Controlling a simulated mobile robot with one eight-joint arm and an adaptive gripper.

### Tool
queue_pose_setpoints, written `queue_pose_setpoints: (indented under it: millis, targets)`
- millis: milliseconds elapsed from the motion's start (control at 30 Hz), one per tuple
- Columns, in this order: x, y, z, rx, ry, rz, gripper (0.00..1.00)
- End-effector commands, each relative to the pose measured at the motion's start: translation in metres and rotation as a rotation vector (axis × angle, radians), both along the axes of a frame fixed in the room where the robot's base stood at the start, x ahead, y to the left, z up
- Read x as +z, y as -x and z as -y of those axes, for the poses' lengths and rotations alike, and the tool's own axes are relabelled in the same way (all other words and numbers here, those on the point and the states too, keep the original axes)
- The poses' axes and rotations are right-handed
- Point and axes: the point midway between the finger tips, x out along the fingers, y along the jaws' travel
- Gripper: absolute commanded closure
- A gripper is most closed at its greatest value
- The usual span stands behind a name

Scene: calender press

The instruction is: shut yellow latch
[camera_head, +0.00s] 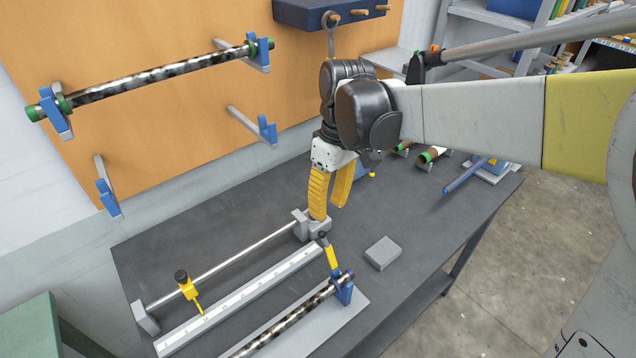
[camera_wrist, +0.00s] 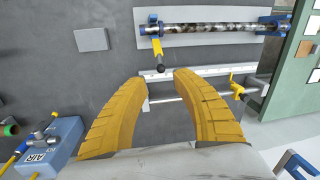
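In the wrist view the latch (camera_wrist: 157,46) lies just beyond the gap between my fingertips. My gripper (camera_head: 328,208) has two yellow fingers, spread apart and empty, above the table behind the latch. The fingers also show in the wrist view (camera_wrist: 161,82). Nothing touches the latch.
A second yellow piece with a black knob (camera_head: 187,288) sits on a thin rail beside a white ruler (camera_head: 240,300). A grey block (camera_head: 383,252) lies right of the latch. A blue box marked AIR (camera_wrist: 50,148) stands at the wrist view's lower left. Wall brackets hold another rod (camera_head: 160,73).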

Motion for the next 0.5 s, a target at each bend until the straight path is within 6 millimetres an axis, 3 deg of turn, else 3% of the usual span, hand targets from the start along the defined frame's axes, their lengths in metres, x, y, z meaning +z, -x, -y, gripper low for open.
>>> queue_pose_setpoints:
  millis: [300,500]
  targets:
    - [-0.065,0.005,-0.006,-0.001,0.0,0.003,0.67]
    - [-0.09,0.008,-0.009,-0.002,0.0,0.003,0.67]
